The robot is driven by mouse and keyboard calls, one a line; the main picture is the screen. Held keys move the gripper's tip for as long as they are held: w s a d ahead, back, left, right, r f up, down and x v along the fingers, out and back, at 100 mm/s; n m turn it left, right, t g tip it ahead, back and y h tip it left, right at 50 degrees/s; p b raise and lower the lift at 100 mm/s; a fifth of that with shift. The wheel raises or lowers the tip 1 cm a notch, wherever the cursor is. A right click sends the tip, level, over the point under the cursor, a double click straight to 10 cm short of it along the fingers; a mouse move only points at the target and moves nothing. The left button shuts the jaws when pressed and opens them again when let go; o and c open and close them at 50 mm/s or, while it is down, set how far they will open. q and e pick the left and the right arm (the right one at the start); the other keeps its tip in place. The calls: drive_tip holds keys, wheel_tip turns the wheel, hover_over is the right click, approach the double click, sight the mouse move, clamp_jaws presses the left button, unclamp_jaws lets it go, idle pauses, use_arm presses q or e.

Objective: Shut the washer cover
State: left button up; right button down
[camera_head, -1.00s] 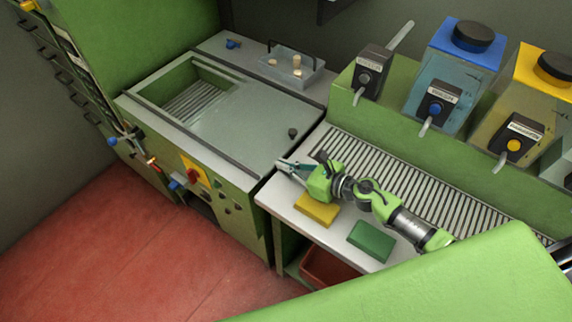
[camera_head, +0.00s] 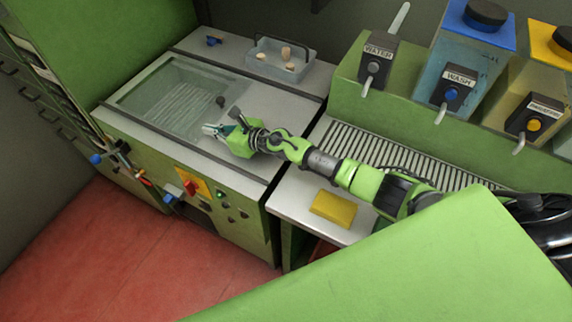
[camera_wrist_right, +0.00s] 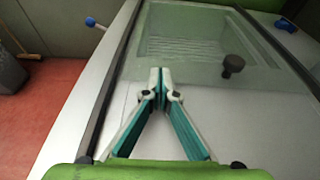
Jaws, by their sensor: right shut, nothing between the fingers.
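The washer cover (camera_head: 200,83) is a clear sliding pane between two dark rails on the washer top. It lies over the basin, whose ribbed floor shows through it. Its black knob (camera_head: 221,101) stands near the pane's right edge. The wrist view also shows the cover (camera_wrist_right: 190,68) and knob (camera_wrist_right: 233,65). My right gripper (camera_head: 208,129) is shut and empty, low over the washer top on the near side of the knob. Its fingertips (camera_wrist_right: 160,76) are to the left of the knob in the wrist view, apart from it. My left gripper is not in view.
A yellow block (camera_head: 333,208) lies on the side bench. Dispensers with taps, such as the blue one (camera_head: 470,60), stand behind the slatted drain (camera_head: 400,160). A red switch (camera_head: 190,187) is on the washer front.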

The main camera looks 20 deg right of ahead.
sight(190, 123)
drive_tip(key=x, duration=0.3)
drive_tip(key=shift+a+r+b, duration=0.1)
drive_tip(key=shift+r+b, duration=0.2)
drive_tip(key=shift+w+a, duration=0.2)
drive_tip(key=shift+w, duration=0.15)
drive_tip(key=shift+w+a+r, duration=0.1)
drive_tip(key=shift+w+r, duration=0.05)
